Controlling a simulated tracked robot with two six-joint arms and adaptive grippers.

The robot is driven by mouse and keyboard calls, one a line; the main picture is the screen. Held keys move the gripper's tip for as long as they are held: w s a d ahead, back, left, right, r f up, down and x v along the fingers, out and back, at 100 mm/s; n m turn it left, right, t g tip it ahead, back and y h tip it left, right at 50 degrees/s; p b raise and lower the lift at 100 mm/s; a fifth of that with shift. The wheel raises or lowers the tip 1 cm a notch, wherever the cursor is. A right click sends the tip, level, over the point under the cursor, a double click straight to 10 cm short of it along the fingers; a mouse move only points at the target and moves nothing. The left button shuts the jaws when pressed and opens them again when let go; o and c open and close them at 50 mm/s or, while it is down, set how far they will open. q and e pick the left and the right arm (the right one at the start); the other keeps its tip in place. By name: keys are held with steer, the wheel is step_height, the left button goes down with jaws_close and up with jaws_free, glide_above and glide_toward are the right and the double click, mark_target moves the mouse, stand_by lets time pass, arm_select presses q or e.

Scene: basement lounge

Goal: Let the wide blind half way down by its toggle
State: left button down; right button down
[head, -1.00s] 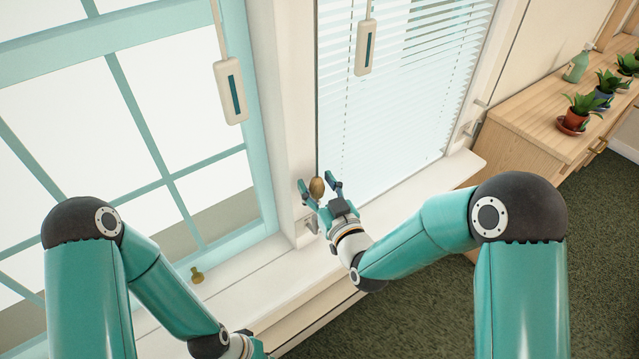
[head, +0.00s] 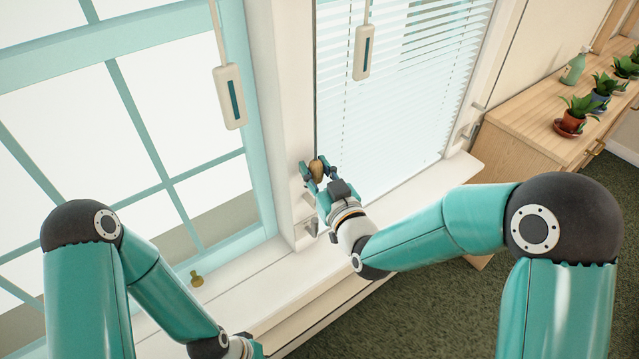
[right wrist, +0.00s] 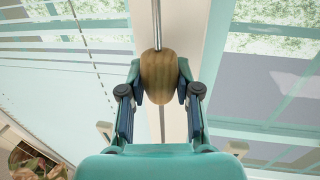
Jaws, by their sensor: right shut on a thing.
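The toggle (head: 317,168) is a brown wooden, egg-shaped piece by the post between the two windows. In the right wrist view the toggle (right wrist: 159,76) hangs upright under a thin grey rod or cord. My right gripper (head: 318,171) is shut on it, one finger on each side. A slatted white blind (head: 425,60) covers much of the right window; its lower edge is hard to make out. No slats show over the left window (head: 75,110). My left gripper (head: 256,348) is at the bottom edge, its fingers cut off.
Two white pendants with dark slots hang in front of the windows, one left (head: 230,96) and one right (head: 363,52). A brass knob (head: 196,278) is by the sill (head: 290,290). Potted plants (head: 577,113) and a green bottle (head: 575,66) stand on a wooden cabinet (head: 530,120) at right.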

step_height(320, 180, up, 12)
steer(key=shift+f+p, duration=0.15)
steer(key=shift+p, duration=0.4)
steer(key=c, duration=0.8)
jaws_free()
steer(key=shift+w+f, duration=0.1)
steer(key=shift+o, duration=0.2)
steer(key=shift+s, duration=0.2)
steer(key=v, duration=1.1)
steer(key=shift+s+d, duration=0.2)
steer(key=shift+s, duration=0.1)
